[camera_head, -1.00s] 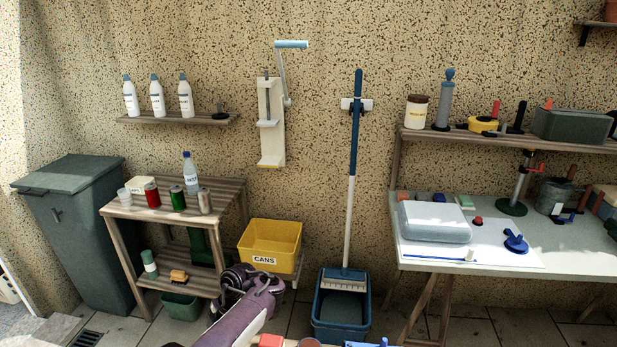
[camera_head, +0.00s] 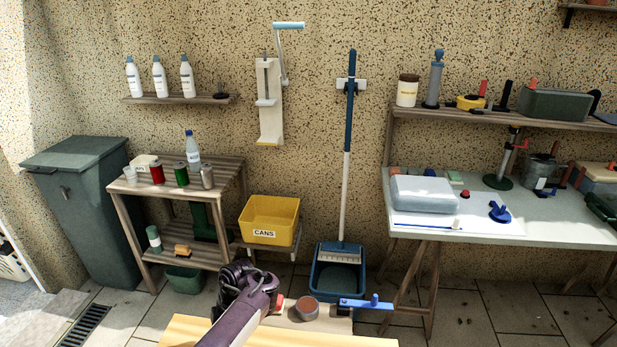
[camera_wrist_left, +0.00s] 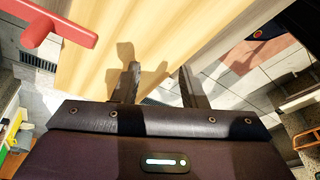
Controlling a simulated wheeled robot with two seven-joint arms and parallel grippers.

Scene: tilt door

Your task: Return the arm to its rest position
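My left arm comes in from the bottom of the head view, with my left gripper (camera_head: 243,277) at its end, dark and partly hidden by the wrist. In the left wrist view my left gripper (camera_wrist_left: 160,85) has its two fingers apart, with nothing between them. A pale wooden panel (camera_head: 300,338) lies at the bottom edge of the head view, under the arm. The panel (camera_wrist_left: 95,75) also fills the upper left of the wrist view. A red handle (camera_wrist_left: 65,28) stands on it, apart from the fingers. My right gripper is not in view.
A round lidded thing (camera_head: 307,308) and a blue lever (camera_head: 365,303) sit behind the panel.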

